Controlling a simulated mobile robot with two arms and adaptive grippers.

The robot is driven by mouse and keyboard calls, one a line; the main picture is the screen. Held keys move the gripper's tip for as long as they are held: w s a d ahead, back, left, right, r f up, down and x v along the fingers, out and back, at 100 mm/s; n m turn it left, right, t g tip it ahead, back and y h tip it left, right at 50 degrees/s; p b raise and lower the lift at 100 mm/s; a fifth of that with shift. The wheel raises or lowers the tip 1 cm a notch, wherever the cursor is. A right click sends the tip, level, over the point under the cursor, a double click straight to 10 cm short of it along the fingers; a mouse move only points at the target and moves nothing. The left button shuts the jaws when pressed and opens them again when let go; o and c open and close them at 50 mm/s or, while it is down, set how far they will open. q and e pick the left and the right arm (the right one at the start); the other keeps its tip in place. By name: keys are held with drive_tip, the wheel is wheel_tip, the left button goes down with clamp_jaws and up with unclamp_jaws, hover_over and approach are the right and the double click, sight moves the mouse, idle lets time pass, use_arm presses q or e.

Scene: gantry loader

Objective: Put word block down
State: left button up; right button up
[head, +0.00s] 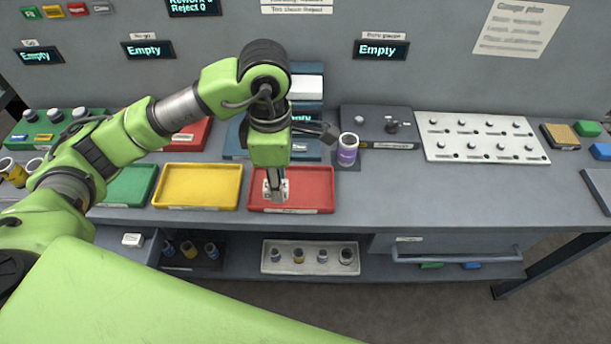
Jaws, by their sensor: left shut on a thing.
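My left gripper (276,196) points straight down over the front red tray (318,188), toward the tray's left part. It is shut on a small pale block (284,187), which I take to be the word block. The fingers cover much of the block, and its word cannot be read. I cannot tell whether the block touches the tray floor or hangs just above it. My right gripper is not in view.
A yellow tray (198,186) and a green tray (130,186) stand to the left. Behind are a purple-labelled cylinder (347,150), a grey fixture (371,125) and a white peg board (480,137). The front counter right of the red tray is clear.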

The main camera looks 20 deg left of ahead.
use_arm(q)
drive_tip(key=w+f+p, duration=0.1)
drive_tip(key=w, duration=0.3)
drive_tip(key=p, duration=0.2)
hover_over(301, 189)
wheel_tip(301, 189, down, 6)
drive_tip(key=shift+s+f, duration=0.15)
drive_tip(key=shift+f, duration=0.1)
wheel_tip(301, 189, down, 3)
drive_tip(key=shift+p, duration=1.1)
drive_tip(key=shift+f, duration=0.15)
drive_tip(key=shift+f+b, duration=0.3)
drive_tip(key=shift+b, duration=0.05)
drive_tip(key=o, duration=1.1)
drive_tip(key=shift+r, duration=0.1)
drive_tip(key=shift+r, duration=0.1)
